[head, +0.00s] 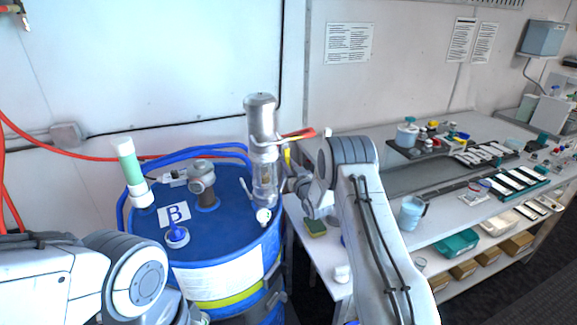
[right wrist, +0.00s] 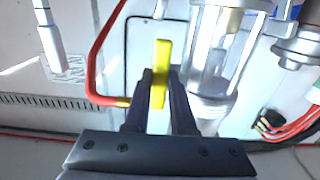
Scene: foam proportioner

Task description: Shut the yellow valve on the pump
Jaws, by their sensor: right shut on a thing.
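The pump (head: 261,125) is a grey and clear cylinder standing on the blue drum marked B (head: 220,225). The yellow valve (head: 287,156) is a small lever on the pump's right side in the head view, partly hidden by my right gripper (head: 291,172). In the right wrist view the yellow valve (right wrist: 161,72) is a narrow yellow bar between the dark fingers of my right gripper (right wrist: 160,92), which is shut on it. The pump's clear cylinder (right wrist: 214,55) is just right of the fingers there. My left arm shows at the lower left, but its gripper is not in view.
A red handle (head: 298,134) sticks out from the pump above the valve; a red bent bar (right wrist: 96,62) is left of the fingers. A cluttered bench (head: 455,210) stands at right.

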